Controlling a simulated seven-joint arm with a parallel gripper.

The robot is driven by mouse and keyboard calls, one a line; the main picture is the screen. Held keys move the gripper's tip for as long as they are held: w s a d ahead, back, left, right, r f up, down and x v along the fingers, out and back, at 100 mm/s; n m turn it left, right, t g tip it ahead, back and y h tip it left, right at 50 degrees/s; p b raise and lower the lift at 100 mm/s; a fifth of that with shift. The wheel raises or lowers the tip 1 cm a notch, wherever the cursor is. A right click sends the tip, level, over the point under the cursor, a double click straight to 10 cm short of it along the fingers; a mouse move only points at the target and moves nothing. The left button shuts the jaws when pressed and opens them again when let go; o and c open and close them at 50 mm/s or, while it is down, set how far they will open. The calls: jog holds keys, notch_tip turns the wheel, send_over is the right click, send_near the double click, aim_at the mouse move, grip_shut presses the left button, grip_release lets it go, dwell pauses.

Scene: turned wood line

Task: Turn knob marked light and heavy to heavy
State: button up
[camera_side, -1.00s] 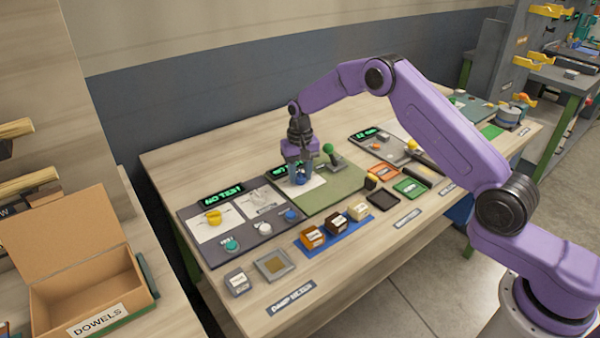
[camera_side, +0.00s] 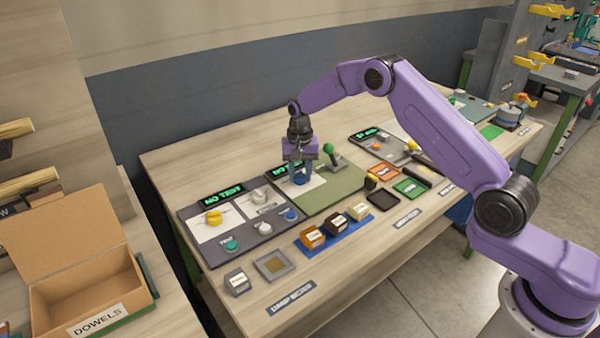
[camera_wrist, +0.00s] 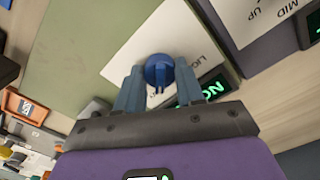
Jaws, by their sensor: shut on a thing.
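A blue knob (camera_wrist: 158,72) stands on a white label plate (camera_wrist: 185,28) on the green panel (camera_wrist: 80,45). In the wrist view my gripper (camera_wrist: 158,80) has its two fingers on either side of the knob and is shut on it. Part of a word beginning "LIG" shows on the plate beside the knob; the other marking is not readable. In the side view the blue knob (camera_side: 300,179) shows just under my gripper (camera_side: 299,170), with the white plate (camera_side: 316,184) around it. The knob's exact pointing direction is hard to tell.
A green-topped lever (camera_side: 329,150) stands right of the knob. A grey panel to the left holds a yellow knob (camera_side: 213,217) and other controls. Small labelled blocks (camera_side: 336,223) sit in front on a blue mat. An open cardboard box (camera_side: 75,270) is at far left.

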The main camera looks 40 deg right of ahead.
aim_at(300, 172)
jog(key=o, duration=1)
jog(key=shift+o, duration=0.2)
notch_tip(300, 172, up, 18)
jog(key=shift+f, duration=0.25)
